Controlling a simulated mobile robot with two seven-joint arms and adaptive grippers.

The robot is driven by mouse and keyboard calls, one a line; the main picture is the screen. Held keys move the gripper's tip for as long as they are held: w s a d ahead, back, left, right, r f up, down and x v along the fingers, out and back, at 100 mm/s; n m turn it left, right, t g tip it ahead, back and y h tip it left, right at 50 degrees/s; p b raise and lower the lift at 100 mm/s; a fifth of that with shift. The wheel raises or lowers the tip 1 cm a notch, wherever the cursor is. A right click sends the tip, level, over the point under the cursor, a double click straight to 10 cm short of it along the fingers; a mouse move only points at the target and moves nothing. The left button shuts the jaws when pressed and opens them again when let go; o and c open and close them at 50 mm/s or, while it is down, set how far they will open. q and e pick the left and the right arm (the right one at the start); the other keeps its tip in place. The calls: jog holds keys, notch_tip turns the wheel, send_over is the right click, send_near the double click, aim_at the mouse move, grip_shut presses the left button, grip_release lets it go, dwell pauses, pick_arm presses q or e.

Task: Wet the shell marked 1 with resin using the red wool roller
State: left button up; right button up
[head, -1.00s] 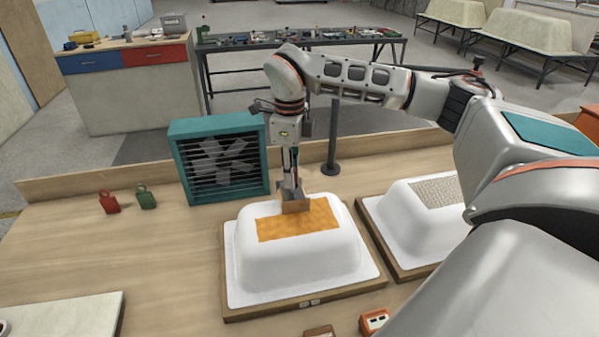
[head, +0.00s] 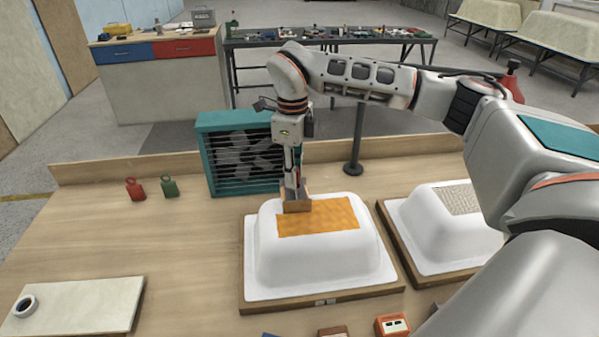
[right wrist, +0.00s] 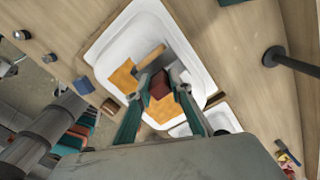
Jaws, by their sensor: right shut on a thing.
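A white tub shell (head: 318,262) sits upside down on a wooden base in the middle of the bench, with an orange, wet-looking patch (head: 325,215) on top. I cannot read its mark. My right gripper (head: 294,192) points down over the left part of the patch. In the right wrist view, a dark red part (right wrist: 160,84) sits between the fingers and the tan bar (right wrist: 150,57) lies across the patch. My left gripper is not in view.
A second white shell (head: 425,230) with a grey mat stands close on the right. A teal fan (head: 240,155) and a dark post (head: 355,140) stand behind. Red (head: 135,189) and green (head: 169,186) weights and a pale board (head: 85,305) are left. Free bench lies between.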

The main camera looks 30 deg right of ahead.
jog(key=shift+w+a+f, duration=0.1)
jog(key=shift+w+a, duration=0.3)
jog(key=shift+a, duration=0.5)
jog(key=shift+w+a+r, duration=0.1)
jog(key=shift+w+a, duration=0.35)
jog(key=shift+a, duration=0.45)
jog(key=shift+w+a+f, duration=0.1)
jog(key=shift+w+a, duration=0.3)
jog(key=shift+a, duration=0.5)
notch_tip(320, 180, up, 6)
